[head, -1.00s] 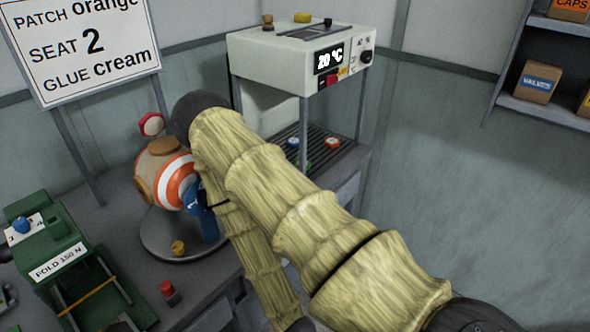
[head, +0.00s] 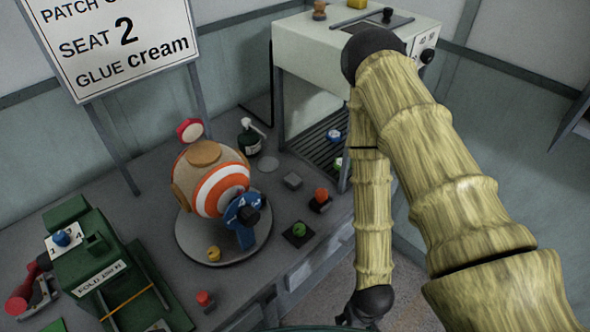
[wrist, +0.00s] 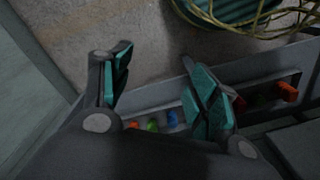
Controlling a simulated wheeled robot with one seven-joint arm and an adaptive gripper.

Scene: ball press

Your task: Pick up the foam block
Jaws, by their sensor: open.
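I cannot tell for sure which thing is the foam block.
The striped ball (head: 213,185) sits on a round turntable. A pump bottle (head: 250,138), a green fold device (head: 85,245) and the press (head: 330,50) crowd the bench. In the wrist view, coloured pieces lie in a long tray (wrist: 262,84), and yellow cord (wrist: 230,22) lies near the top.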

